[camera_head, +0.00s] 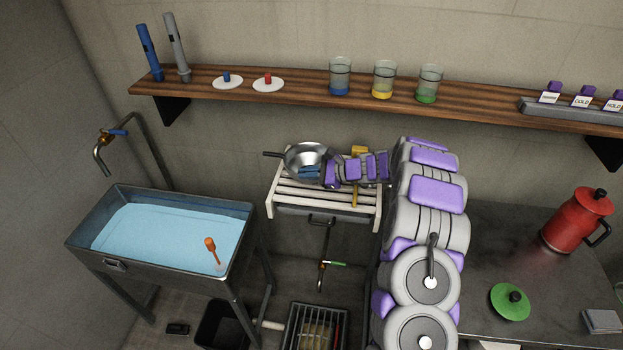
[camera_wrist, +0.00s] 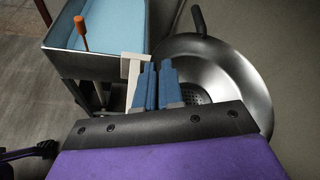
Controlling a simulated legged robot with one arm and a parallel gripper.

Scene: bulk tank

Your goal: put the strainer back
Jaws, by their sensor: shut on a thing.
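The strainer (camera_head: 301,155) is a shiny metal bowl with a perforated bottom and a dark handle pointing left. It is at the back of the white slatted rack (camera_head: 284,196); I cannot tell whether it rests on the slats or hangs just above. In the wrist view the strainer (camera_wrist: 248,75) fills the right side, handle towards the top. My gripper (camera_head: 310,172) reaches in from the right with its blue fingers at the strainer's near side. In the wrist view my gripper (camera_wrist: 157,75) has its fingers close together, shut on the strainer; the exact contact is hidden.
A tank (camera_head: 92,263) of blue liquid with an orange-handled tool (camera_head: 211,246) stands left of the rack. A wooden shelf (camera_head: 307,88) with glasses runs above. A tap (camera_head: 322,275) is below the rack. A counter (camera_head: 495,237) with a red pot (camera_head: 575,222) is right.

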